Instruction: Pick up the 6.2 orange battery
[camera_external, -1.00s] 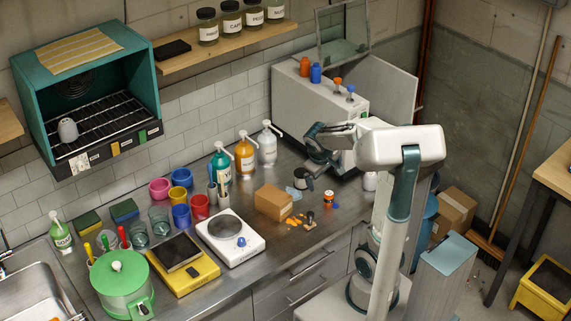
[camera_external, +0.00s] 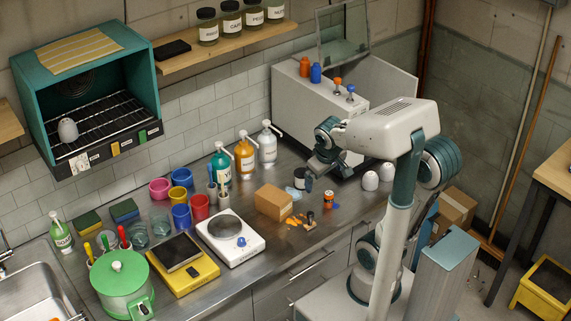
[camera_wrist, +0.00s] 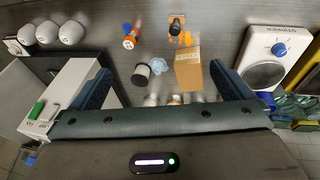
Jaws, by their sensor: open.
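A small orange cylinder (camera_external: 328,199), which looks like the orange battery, stands on the steel counter right of the cardboard box. It also shows in the wrist view (camera_wrist: 129,41), upper left of centre, beside a blue patch. Any number on it is too small to read. My gripper (camera_external: 318,176) is above the counter, behind and left of the cylinder, not touching it. In the wrist view my gripper (camera_wrist: 162,84) is open, with its two dark blue fingers wide apart and nothing between them.
A cardboard box (camera_external: 274,202), orange scraps (camera_external: 301,221) and a dark-and-white cup (camera_external: 300,180) are near the cylinder. White domes (camera_external: 370,181) stand to its right. A white machine (camera_external: 318,105) is behind. The front counter edge is clear.

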